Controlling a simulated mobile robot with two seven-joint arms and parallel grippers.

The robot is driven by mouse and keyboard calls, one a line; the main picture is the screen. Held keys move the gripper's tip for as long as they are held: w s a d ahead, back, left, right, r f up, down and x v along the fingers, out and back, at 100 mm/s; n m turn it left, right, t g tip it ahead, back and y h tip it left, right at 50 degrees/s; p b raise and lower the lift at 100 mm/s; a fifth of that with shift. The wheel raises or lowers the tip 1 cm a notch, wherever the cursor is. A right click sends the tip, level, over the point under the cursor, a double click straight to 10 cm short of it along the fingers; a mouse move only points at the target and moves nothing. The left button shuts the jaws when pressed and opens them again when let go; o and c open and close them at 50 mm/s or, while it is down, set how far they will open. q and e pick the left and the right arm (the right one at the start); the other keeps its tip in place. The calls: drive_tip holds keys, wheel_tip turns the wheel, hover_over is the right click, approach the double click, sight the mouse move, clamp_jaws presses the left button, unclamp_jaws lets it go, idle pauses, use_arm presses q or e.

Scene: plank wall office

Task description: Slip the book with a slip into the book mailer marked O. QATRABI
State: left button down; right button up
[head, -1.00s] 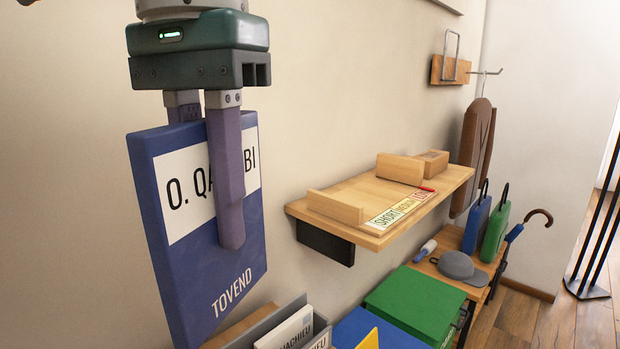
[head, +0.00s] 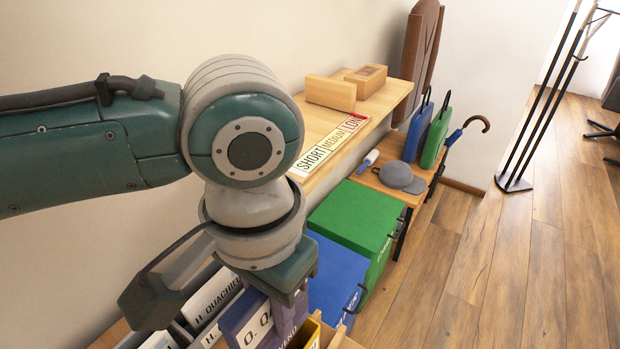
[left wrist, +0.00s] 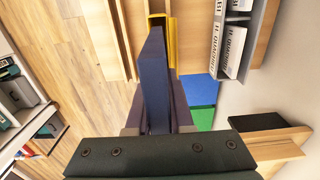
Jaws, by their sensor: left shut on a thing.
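A blue-purple book (head: 238,307) with a white slip, partly readable as "O. QA", hangs low under my left gripper (head: 284,292) in the head view. The gripper is shut on the book, with a finger on each broad side, as the left wrist view shows (book (left wrist: 155,75), gripper (left wrist: 157,120)). A yellow mailer (left wrist: 173,48) stands at the book's far end, which lines up with its opening. I cannot tell how deep the book is in it. The mailer also shows at the head view's bottom edge (head: 313,334); its marking is not readable. My right gripper is not in view.
White items marked H. OUACHIEU (head: 211,295) stand in a grey holder left of the book. A blue box (head: 335,277) and a green box (head: 355,222) stand beyond. A wooden wall shelf (head: 385,99) is above.

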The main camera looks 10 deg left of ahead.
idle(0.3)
use_arm(q)
drive_tip(key=shift+r+p, duration=0.15)
drive_tip(key=shift+p, duration=0.4)
drive_tip(key=shift+f+b, duration=0.9)
drive_tip(key=shift+f, duration=0.9)
wheel_tip(320, 180, down, 8)
drive_tip(key=b, duration=0.5)
drive_tip(key=shift+a, duration=0.15)
